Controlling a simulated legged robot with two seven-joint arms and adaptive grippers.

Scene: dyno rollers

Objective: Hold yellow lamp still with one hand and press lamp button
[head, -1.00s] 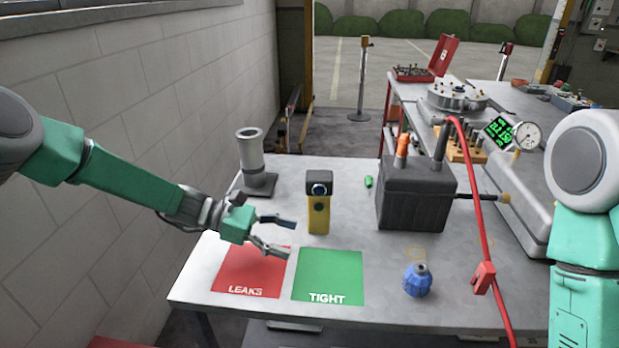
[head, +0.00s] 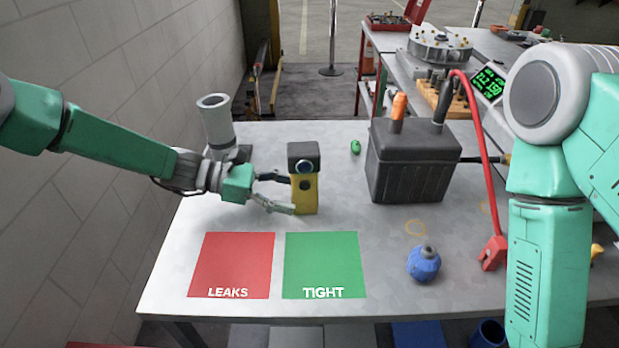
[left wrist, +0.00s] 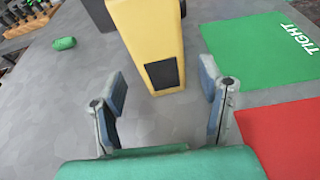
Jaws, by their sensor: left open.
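The yellow lamp (head: 305,192) with a black head (head: 303,156) stands upright on the table, behind the green square. Its head carries a round, blue-ringed lens; I cannot make out for sure which part is the button. My left gripper (head: 283,194) is open just left of the lamp, with its fingers pointing at the lamp's body. In the left wrist view the lamp's yellow body (left wrist: 148,35), with a dark patch low on it, stands just beyond the open fingers (left wrist: 163,95). My right arm shows at the right of the head view, but its gripper is out of view.
A red LEAKS square (head: 232,262) and green TIGHT square (head: 322,262) lie in front of the lamp. A dark box (head: 412,165), blue round object (head: 424,264) and red cable clamp (head: 493,254) are to the right. A grey cylinder (head: 216,122) stands behind my left gripper.

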